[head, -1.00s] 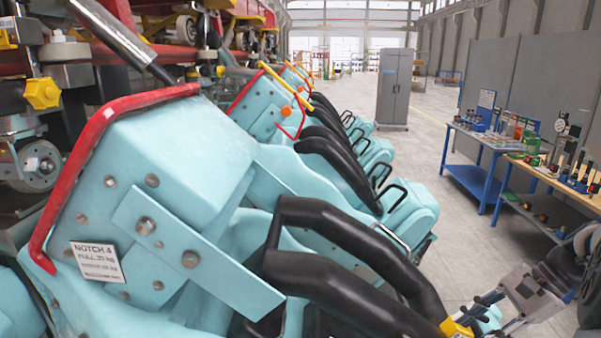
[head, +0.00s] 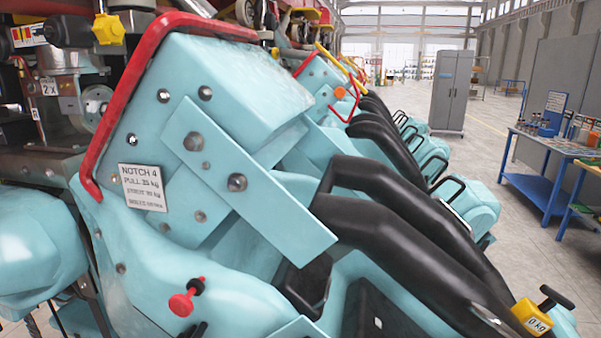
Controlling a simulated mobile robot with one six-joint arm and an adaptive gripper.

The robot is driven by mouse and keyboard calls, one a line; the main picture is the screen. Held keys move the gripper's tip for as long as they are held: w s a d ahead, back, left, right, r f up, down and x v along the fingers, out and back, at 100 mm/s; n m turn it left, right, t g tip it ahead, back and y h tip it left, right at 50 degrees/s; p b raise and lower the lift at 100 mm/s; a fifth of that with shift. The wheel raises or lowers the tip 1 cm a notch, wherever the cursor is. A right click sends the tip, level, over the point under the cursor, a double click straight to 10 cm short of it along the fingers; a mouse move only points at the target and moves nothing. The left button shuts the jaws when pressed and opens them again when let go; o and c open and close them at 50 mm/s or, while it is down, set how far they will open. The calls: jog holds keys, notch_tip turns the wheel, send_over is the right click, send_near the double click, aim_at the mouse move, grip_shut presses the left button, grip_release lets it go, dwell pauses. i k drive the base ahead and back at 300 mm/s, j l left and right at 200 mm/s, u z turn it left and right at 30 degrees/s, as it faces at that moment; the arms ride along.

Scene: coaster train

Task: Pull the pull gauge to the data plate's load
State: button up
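The data plate (head: 144,188) is a pale rectangle on the turquoise seat side at the left. It reads "NOTCH 4" and "PULL 35 kg"; its smaller lower lines are hard to read. The pull gauge (head: 531,317) is a yellow block at the bottom right, with a white label that reads "0 kg". A black T-shaped handle (head: 556,297) sticks out from its upper right. The gauge sits by the lower end of the black restraint bar (head: 420,240); how it is attached cannot be seen. My gripper is not in view.
A red knob (head: 186,297) sits low on the turquoise seat shell. More seats with black restraints run back along the train. A blue workbench (head: 540,195) and a grey cabinet (head: 451,90) stand at the right, with open floor between them and the train.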

aim_at(535, 317)
jog(key=k+u, duration=0.25)
jog(key=j+u, duration=0.1)
jog(key=u, duration=0.2)
jog(key=z, duration=1.65)
